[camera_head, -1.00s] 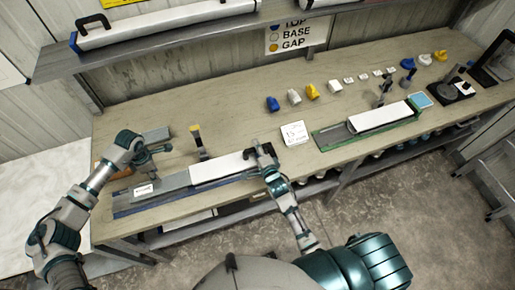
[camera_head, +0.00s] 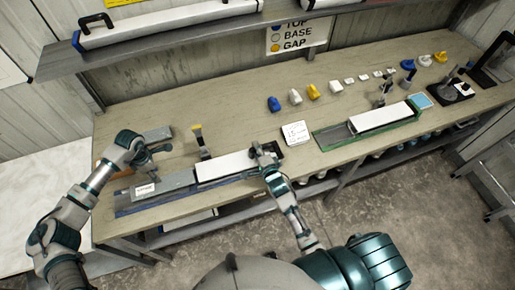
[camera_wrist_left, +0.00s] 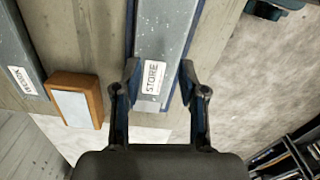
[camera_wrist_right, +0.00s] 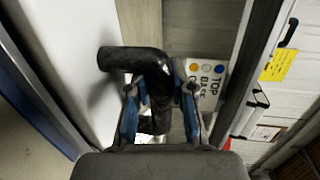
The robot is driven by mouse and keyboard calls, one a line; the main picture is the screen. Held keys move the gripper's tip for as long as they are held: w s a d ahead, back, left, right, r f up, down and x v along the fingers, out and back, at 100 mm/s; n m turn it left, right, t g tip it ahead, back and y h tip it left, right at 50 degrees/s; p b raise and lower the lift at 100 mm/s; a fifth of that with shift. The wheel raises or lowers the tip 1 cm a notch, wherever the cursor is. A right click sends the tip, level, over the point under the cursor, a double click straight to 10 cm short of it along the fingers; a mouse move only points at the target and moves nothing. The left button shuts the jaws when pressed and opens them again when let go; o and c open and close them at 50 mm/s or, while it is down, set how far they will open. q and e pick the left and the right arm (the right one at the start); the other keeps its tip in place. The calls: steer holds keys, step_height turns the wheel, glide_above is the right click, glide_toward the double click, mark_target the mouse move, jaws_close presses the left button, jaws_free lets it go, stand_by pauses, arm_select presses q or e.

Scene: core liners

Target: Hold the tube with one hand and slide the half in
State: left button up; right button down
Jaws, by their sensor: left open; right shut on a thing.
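A grey half (camera_head: 178,179) with a STORE label lies in a long blue-edged tray (camera_head: 128,211) on the left of the bench. A white tube (camera_head: 226,166) lies in line with it on its right, their ends meeting or nearly so. My left gripper (camera_head: 146,157) is open above the half; in the left wrist view (camera_wrist_left: 158,75) its fingers stand on either side of the half (camera_wrist_left: 165,30) near the label. My right gripper (camera_wrist_right: 160,95) is shut on a black bent handle (camera_wrist_right: 130,60) at the white tube's right end. The handle's lower part is hidden by the fingers.
A green-edged tray (camera_head: 330,138) with another white piece stands to the right. A white card (camera_head: 296,134) lies between the trays. Blue, white and yellow blocks line the bench's back. A yellow-topped upright tool (camera_head: 200,140) stands behind the tube.

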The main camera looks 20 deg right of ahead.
mark_target(143, 190)
arm_select(q)
steer(key=shift+a+f, duration=0.15)
steer(key=shift+a, duration=0.55)
steer(key=shift+d, duration=0.2)
steer(key=shift+o, duration=1)
steer(key=shift+d, duration=0.2)
steer(key=o, duration=0.4)
steer(key=shift+a+r, duration=0.1)
steer(key=shift+r, duration=0.1)
steer(key=o, duration=0.5)
steer(key=shift+m, duration=0.8)
steer(key=a, duration=0.7)
steer(key=shift+a+r, duration=0.25)
steer(key=shift+r, duration=0.1)
step_height(143, 190, down, 11)
steer(key=shift+f, duration=0.2)
steer(key=c, duration=1)
steer(key=shift+r, duration=0.1)
steer(key=shift+c, duration=0.3)
